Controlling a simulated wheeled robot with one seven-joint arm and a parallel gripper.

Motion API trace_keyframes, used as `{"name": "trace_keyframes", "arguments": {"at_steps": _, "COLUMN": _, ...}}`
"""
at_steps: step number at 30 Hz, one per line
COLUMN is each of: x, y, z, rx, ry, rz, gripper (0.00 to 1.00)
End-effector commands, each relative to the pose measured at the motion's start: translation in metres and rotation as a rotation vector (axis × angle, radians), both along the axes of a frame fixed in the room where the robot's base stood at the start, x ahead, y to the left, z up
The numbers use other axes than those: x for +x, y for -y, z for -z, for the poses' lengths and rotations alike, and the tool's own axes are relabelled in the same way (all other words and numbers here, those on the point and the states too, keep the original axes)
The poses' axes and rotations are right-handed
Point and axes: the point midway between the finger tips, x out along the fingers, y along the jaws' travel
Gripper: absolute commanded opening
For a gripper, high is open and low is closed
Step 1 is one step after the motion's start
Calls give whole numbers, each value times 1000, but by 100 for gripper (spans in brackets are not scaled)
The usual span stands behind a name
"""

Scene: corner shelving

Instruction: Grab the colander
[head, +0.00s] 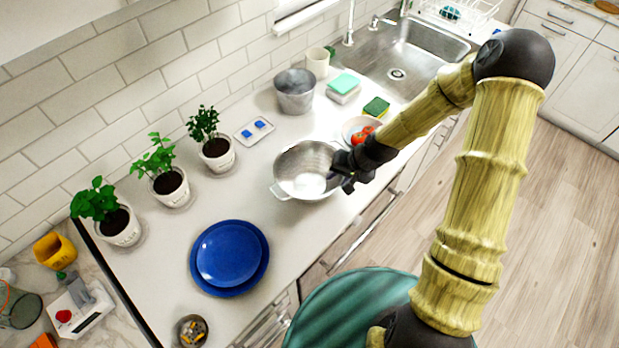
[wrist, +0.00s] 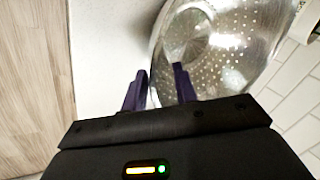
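The colander (head: 298,175) is a shiny metal bowl with small holes and side handles, standing upright on the white counter. In the wrist view, the colander (wrist: 225,45) fills the upper right. My gripper (head: 345,172) is at its right rim in the head view. In the wrist view, my gripper (wrist: 160,80) has its two dark purple fingers apart. The left finger shows against the counter outside the bowl and the right one overlaps the bowl. The rim shows in the gap between them, with no visible clamping. My gripper hides part of the near rim in the head view.
Blue plates (head: 228,258) lie front left of the colander. Potted plants (head: 168,185) line the wall. A metal pot (head: 295,92) stands behind, and a plate with tomatoes (head: 358,131) sits close behind my gripper. Bare counter (head: 240,180) lies left of the colander.

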Motion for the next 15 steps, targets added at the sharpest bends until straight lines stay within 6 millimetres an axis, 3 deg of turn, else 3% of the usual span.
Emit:
{"name": "trace_keyframes", "arguments": {"at_steps": 6, "x": 3, "y": -9, "z": 20, "rx": 0, "ry": -2, "rz": -3, "gripper": 29}}
{"name": "trace_keyframes", "arguments": {"at_steps": 15, "x": 4, "y": -10, "z": 24, "rx": 0, "ry": 1, "rz": -2, "gripper": 29}}
